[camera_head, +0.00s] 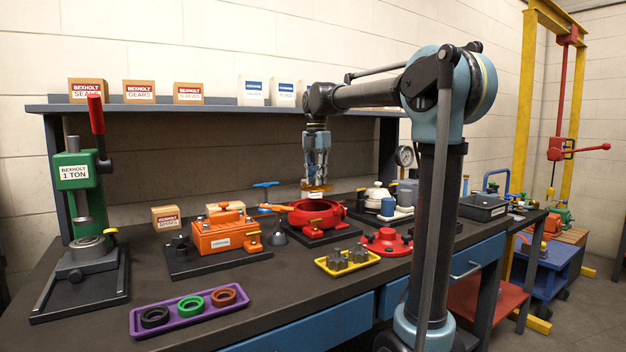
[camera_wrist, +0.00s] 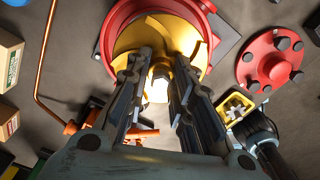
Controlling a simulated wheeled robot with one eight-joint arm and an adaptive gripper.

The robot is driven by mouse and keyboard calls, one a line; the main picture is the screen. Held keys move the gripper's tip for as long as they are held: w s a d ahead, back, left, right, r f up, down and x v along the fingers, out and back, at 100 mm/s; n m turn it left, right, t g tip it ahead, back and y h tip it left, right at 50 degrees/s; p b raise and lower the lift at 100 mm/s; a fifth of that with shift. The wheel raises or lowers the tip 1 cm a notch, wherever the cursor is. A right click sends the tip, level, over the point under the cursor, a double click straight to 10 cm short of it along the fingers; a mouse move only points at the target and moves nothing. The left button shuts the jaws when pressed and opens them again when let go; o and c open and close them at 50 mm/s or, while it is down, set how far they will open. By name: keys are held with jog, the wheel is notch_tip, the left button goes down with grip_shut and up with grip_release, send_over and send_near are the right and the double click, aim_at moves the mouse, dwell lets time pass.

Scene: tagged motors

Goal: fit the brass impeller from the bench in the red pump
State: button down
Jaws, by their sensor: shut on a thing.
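The red pump (camera_head: 325,221) stands open on a dark base plate in the middle of the bench. My gripper (camera_head: 317,183) points straight down over it and is shut on the brass impeller (camera_head: 317,190). The pump's inside is mostly hidden by the impeller and fingers.
A red cover (camera_head: 386,242) lies right of the pump, beside a yellow tray (camera_head: 347,266) with grey parts. An orange housing (camera_head: 212,237) and a dark funnel-shaped piece (camera_head: 279,232) stand left. A purple tray (camera_head: 137,322) holds rings. A shelf (camera_head: 200,107) runs behind.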

aim_at(314, 183)
jog(key=shift+a, duration=0.35)
jog(key=shift+s+f, duration=0.1)
jog(key=shift+f, duration=2.2)
jog(key=shift+s, duration=0.1)
jog(key=shift+f, duration=2.9)
jog(key=c, duration=1.3)
grip_release()
